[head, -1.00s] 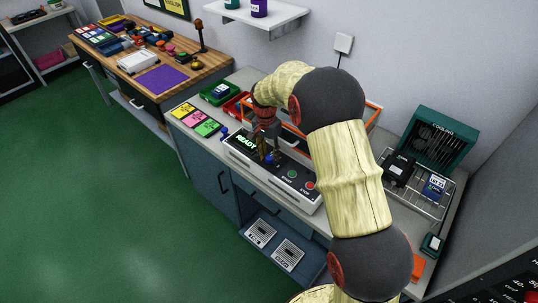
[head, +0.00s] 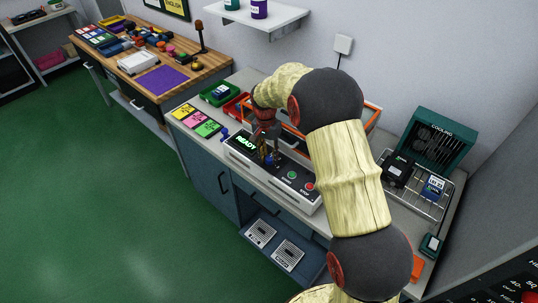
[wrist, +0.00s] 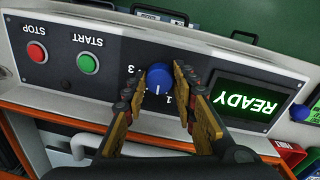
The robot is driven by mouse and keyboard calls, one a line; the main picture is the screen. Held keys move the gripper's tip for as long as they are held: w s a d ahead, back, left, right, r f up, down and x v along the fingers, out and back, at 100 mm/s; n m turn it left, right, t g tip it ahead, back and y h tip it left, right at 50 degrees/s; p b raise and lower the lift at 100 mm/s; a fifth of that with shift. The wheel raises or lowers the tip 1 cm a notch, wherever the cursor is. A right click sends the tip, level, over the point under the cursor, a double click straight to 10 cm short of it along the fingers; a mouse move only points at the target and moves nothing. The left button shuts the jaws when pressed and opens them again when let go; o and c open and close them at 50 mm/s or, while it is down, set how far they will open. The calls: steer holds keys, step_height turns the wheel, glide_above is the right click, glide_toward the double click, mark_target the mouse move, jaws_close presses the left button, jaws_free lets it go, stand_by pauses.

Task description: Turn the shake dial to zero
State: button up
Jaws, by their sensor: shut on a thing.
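The blue shake dial (wrist: 158,77) sits on the dark panel of the white-framed control box (head: 313,203). The wrist view shows the panel upside down. The dial's white mark points down in that picture, near a printed 1; a 3 shows on its left, and other markings are hidden by the fingers. My gripper (wrist: 160,74) is shut on the dial, one finger on each side. In the head view my gripper (head: 268,158) is over the panel between the display and the buttons, and hides most of the dial.
The green READY display (wrist: 246,103) is lit beside the dial. The green START button (wrist: 88,64) and red STOP button (wrist: 37,53) are on its other side. An orange-edged rack (head: 373,112) stands behind, and a teal cooling box (head: 440,138) stands at right.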

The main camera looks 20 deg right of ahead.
steer(key=n+p, duration=0.2)
steer(key=n, duration=0.2)
steer(key=shift+r, duration=0.15)
steer(key=n+p, duration=0.2)
steer(key=n, duration=0.2)
steer(key=shift+n+t, duration=0.3)
steer(key=shift+n, duration=0.1)
steer(key=n+p, duration=0.2)
steer(key=n, duration=0.2)
steer(key=shift+s+n, duration=0.1)
steer(key=shift+n, duration=0.2)
steer(key=shift+n+t+p, duration=0.3)
steer(key=shift+n+p, duration=0.35)
steer(key=shift+n, duration=1.35)
steer(key=o, duration=1.2)
steer(key=shift+c, duration=0.2)
